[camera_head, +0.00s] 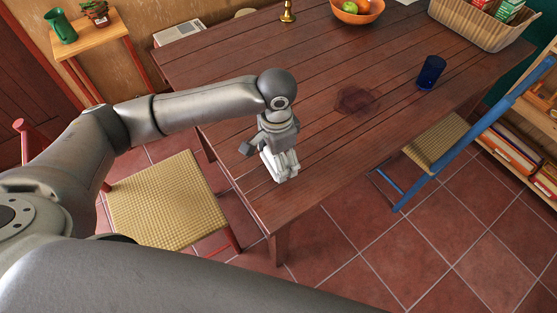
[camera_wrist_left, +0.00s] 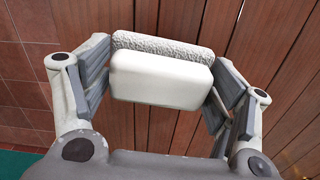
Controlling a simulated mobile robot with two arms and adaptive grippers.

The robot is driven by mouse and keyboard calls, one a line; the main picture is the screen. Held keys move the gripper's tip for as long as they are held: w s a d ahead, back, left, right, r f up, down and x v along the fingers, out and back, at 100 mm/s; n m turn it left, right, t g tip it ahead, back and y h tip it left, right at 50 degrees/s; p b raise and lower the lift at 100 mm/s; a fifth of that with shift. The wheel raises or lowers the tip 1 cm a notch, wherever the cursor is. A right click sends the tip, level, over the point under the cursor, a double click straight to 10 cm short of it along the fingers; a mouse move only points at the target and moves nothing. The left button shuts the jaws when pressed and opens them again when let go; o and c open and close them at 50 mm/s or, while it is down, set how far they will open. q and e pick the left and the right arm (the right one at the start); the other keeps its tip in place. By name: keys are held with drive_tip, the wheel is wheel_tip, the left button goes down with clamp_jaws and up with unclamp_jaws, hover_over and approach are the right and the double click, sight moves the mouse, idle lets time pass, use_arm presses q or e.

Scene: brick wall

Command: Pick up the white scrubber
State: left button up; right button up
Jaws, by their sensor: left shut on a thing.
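The white scrubber (camera_wrist_left: 160,82) has a smooth white body and a rough, textured pad along its far side in the left wrist view. My left gripper (camera_head: 280,160) is over the near left part of the wooden table (camera_head: 330,160) in the head view. Its fingers are shut on the scrubber, one at each end, as the left wrist view shows. In the head view the scrubber is hard to tell apart from the pale fingers. Whether it touches the tabletop is not clear. My right gripper is not in view.
A dark stain (camera_head: 357,99) marks the table right of the gripper. Farther off are a blue cup (camera_head: 431,72), a fruit bowl (camera_head: 357,14), a wicker basket (camera_head: 475,28) and a brass candlestick (camera_head: 287,13). A woven-seat chair (camera_head: 165,200) and a blue chair (camera_head: 440,143) stand alongside.

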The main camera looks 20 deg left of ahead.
use_arm(q)
drive_tip(key=s+a+r, duration=0.2)
drive_tip(key=s+r, duration=0.7)
drive_tip(key=s, duration=0.4)
drive_tip(key=shift+a+p, duration=0.2)
drive_tip(key=shift+p, duration=0.1)
